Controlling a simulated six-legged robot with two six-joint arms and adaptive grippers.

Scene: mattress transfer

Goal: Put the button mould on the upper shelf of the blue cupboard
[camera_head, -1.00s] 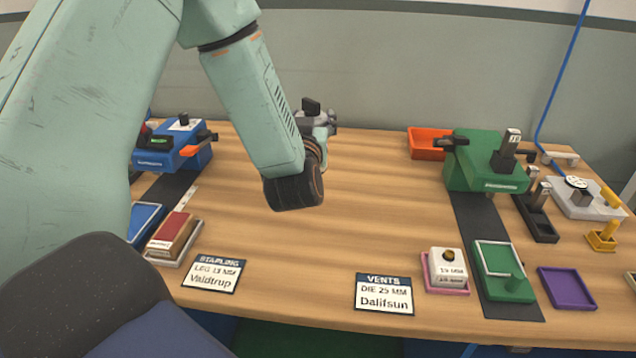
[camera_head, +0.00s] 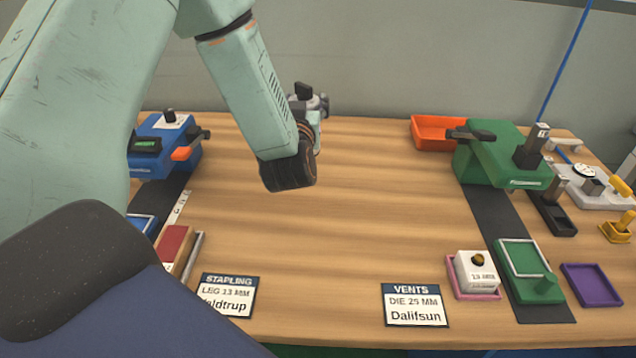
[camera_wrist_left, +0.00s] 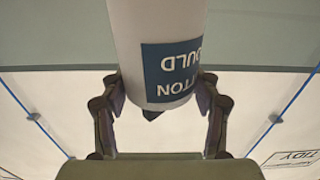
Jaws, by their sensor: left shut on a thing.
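The button mould (camera_wrist_left: 150,45) is a white cylinder with a blue label; its lettering reads upside down in the left wrist view. My left gripper (camera_wrist_left: 160,105) is shut on it, with one finger on each side. In the head view my left gripper (camera_head: 309,100) is above the back of the wooden table, partly behind my own wrist. I cannot make out the mould in the head view. The blue cupboard and its upper shelf are not recognisable in these frames. My right gripper is not in view.
The wooden table (camera_head: 330,240) is clear in the middle. A blue machine (camera_head: 165,150) stands left, a green machine (camera_head: 495,155) right, with an orange bin (camera_head: 435,133) behind. A white block (camera_head: 475,271), green tray (camera_head: 525,270) and purple tray (camera_head: 590,285) are front right.

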